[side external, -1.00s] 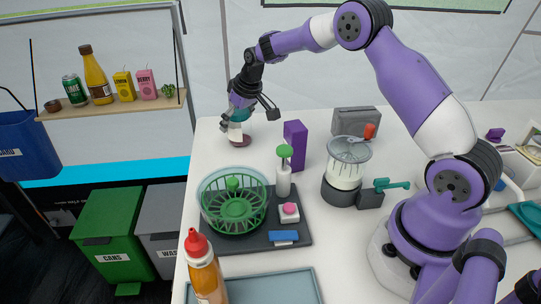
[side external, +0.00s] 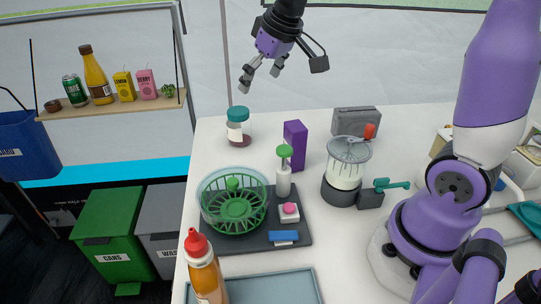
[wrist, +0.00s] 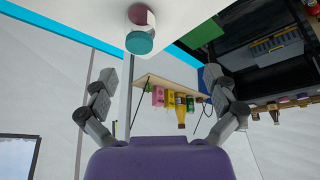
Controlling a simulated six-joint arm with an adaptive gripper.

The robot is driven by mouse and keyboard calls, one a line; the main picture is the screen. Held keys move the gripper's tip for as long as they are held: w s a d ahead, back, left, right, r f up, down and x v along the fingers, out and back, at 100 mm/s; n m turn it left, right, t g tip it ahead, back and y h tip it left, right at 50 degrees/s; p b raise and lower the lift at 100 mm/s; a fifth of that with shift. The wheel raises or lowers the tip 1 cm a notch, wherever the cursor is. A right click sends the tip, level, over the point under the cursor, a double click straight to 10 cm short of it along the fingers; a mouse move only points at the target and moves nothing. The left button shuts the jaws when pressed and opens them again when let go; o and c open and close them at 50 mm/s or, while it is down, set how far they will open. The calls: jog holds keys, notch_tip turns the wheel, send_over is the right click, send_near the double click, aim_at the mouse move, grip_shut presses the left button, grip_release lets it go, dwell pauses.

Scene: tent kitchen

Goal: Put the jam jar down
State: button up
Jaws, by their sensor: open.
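The jam jar (side external: 238,127) has a teal lid, a pale label and dark red contents. It stands upright on the white table near its far left corner. In the wrist view the jar (wrist: 140,35) shows near the top, lid towards me. My gripper (side external: 258,78) is open and empty, above the jar and a little to its right, clear of it. In the wrist view the gripper's two fingers (wrist: 165,100) are spread wide with nothing between them.
A purple box (side external: 295,145) stands right of the jar, with a blender (side external: 345,175) and a grey toaster (side external: 356,121) further right. A green rack in a bowl (side external: 233,205) and a soap bottle (side external: 284,180) sit nearer. A sauce bottle (side external: 205,275) stands at the front left.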

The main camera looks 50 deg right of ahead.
jog(key=s+a+f, duration=0.1)
jog(key=s+a, duration=0.1)
jog(key=s, duration=0.6)
jog(key=s+a+f, duration=0.1)
jog(key=s+a, duration=0.1)
jog(key=s, duration=0.5)
jog(key=shift+s+a+f+t, duration=0.15)
jog(key=shift+s+a+t, duration=0.15)
jog(key=shift+s+t, duration=0.1)
